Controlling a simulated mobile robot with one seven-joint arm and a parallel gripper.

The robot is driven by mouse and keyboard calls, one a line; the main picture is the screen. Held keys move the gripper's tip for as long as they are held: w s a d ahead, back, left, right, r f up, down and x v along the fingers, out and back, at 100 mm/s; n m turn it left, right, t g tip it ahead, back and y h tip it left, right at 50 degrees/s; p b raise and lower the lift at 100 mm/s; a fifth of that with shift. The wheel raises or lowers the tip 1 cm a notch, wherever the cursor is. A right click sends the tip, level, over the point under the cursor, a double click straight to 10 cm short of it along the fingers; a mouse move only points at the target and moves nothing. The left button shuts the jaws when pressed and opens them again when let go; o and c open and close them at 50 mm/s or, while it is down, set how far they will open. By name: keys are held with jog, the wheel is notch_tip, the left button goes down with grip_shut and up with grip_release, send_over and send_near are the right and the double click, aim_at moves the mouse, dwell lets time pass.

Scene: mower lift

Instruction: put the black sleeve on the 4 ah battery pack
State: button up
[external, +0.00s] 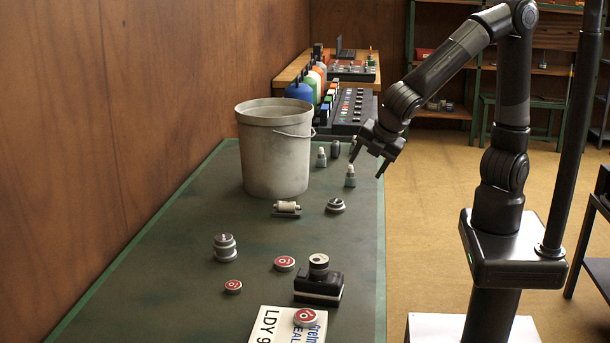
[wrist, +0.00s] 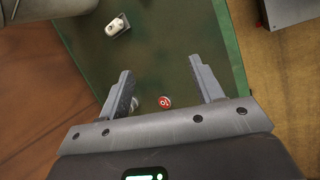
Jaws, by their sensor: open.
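My gripper (external: 366,168) is open and empty above the far right part of the green bench; its two spread fingers also show in the wrist view (wrist: 161,66). A black block (external: 318,290) with a round grey piece (external: 318,264) on top sits at the near right of the bench; it may be a battery pack, but I cannot read a rating. A small dark rounded piece (external: 335,148) stands at the far end, close to my gripper; I cannot tell whether it is the black sleeve. Small grey-green bottles with pale tops (external: 350,177) (external: 320,158) stand near it.
A large grey bucket (external: 273,160) stands left of my gripper. A white roller on a stand (external: 287,208), a knob (external: 335,206), a stacked grey piece (external: 225,248), red discs (external: 285,263) and a white sign (external: 266,325) lie on the bench (external: 170,260). The middle has free room.

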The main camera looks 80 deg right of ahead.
jog(key=s+d+r+m+y, duration=0.2)
jog(key=s+d+r+m, duration=0.2)
jog(key=s+d+m, duration=0.2)
jog(key=s+d+r+m+t+y, duration=0.1)
jog(key=s+d+r+m, duration=0.3)
jog(key=s+m, duration=0.5)
jog(key=shift+d+y, duration=0.7)
jog(key=shift+d, duration=0.3)
